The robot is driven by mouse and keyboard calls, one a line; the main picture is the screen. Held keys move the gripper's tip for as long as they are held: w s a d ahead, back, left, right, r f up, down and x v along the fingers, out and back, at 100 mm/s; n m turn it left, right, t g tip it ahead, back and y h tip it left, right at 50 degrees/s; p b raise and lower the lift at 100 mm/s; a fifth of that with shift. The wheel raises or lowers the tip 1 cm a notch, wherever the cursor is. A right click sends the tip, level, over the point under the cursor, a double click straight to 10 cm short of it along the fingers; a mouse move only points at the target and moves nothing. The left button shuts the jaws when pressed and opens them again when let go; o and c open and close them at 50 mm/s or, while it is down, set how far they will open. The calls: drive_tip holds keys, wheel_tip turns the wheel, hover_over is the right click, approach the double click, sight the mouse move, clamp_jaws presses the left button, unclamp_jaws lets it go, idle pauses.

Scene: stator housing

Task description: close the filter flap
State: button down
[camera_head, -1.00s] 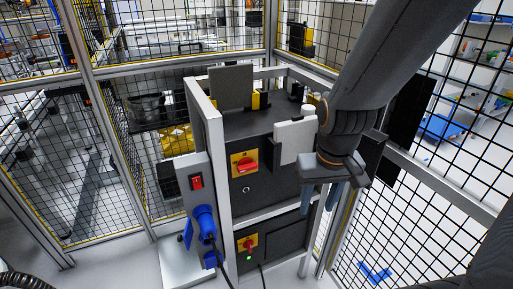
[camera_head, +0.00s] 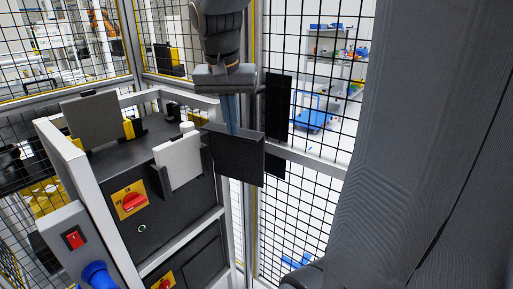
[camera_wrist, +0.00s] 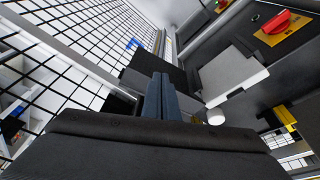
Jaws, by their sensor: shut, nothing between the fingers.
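The filter flap (camera_head: 238,158) is a dark flat panel standing open, swung out to the right of the white filter block (camera_head: 180,163) on the dark cabinet's front. My gripper (camera_head: 232,128) points down with its bluish fingers together and empty. The fingertips are at the flap's top edge; I cannot tell whether they touch it or sit just behind it. In the wrist view, the closed fingers (camera_wrist: 161,80) stand in front of a dark panel that looks like the flap (camera_wrist: 150,62), with the white filter block (camera_wrist: 232,75) to the right.
The cabinet has a yellow plate with a red rotary switch (camera_head: 131,201) and a pale metal frame (camera_head: 80,185). An upright grey panel (camera_head: 90,120) stands on top. Mesh fencing with a dark plate (camera_head: 278,107) is close behind and right of the flap.

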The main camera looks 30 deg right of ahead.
sight(261, 142)
drive_tip(key=d+r+m+h, duration=0.1)
drive_tip(key=d+r+m, duration=0.4)
drive_tip(key=r, duration=0.4)
drive_tip(key=w+d+f+p, duration=0.1)
drive_tip(key=d+f, duration=0.2)
drive_tip(key=f, duration=0.6)
drive_tip(key=w+d+f+n+p, duration=0.1)
drive_tip(key=w+d+f, duration=0.1)
drive_tip(key=f, duration=0.8)
drive_tip(key=shift+w+d+p, duration=0.3)
drive_tip(key=shift+d+p, duration=0.05)
drive_tip(key=shift+d, duration=0.2)
